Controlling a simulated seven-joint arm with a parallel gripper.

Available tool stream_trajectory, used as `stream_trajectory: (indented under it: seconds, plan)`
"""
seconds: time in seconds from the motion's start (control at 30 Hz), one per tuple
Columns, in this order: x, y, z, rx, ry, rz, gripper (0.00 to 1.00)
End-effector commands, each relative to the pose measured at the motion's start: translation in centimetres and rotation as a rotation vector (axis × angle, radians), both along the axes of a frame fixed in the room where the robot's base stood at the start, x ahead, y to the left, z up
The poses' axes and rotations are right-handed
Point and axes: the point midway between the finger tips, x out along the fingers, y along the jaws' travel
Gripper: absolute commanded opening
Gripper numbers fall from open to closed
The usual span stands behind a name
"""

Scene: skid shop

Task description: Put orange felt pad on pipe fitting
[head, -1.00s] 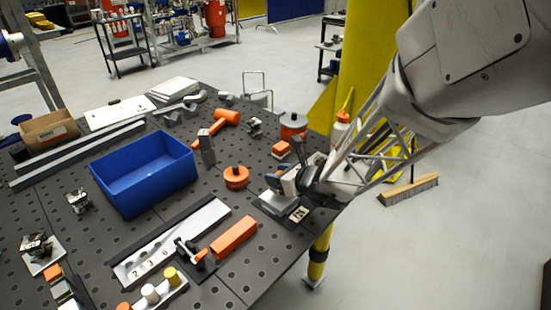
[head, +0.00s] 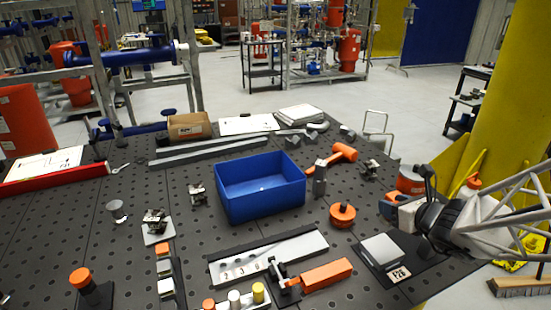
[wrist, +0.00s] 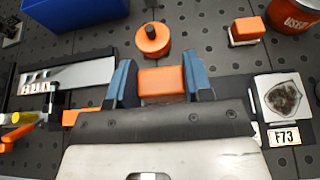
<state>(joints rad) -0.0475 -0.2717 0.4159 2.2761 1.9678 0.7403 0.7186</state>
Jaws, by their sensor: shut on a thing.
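My gripper (wrist: 160,82) is shut on an orange block that looks like the felt pad (wrist: 160,83); it sits between the two blue fingers. In the head view my gripper (head: 392,206) is at the right, seemingly above the table, and a little orange shows at the fingers. A grey curved piece that looks like the pipe fitting (head: 317,128) lies at the back of the table, well away from my gripper. I cannot be sure that it is the fitting. The wrist view does not show it.
A blue bin (head: 262,203) stands mid-table. An orange mallet (head: 343,153), a round orange knob (head: 342,215) and an upright grey block (head: 320,180) lie between my gripper and the back. A labelled plate (head: 382,250) is at the front right. Another orange pad on a white block (wrist: 249,29) is nearby.

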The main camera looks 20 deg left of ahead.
Motion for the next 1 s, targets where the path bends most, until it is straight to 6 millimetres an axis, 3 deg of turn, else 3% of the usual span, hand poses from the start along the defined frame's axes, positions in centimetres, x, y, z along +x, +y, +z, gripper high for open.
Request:
stream_trajectory:
  seconds: [0.2,0.47,0.67,1.0]
  plan:
    - [0.0,0.0,4.5,-0.001,-0.004,0.0,0.23]
    - [0.7,3.3,4.4,0.0,0.002,0.079,0.23]
    - [1.2,6.8,4.8,-0.001,0.001,0.162,0.23]
    - [1.4,14.9,5.5,0.0,0.0,0.348,0.23]
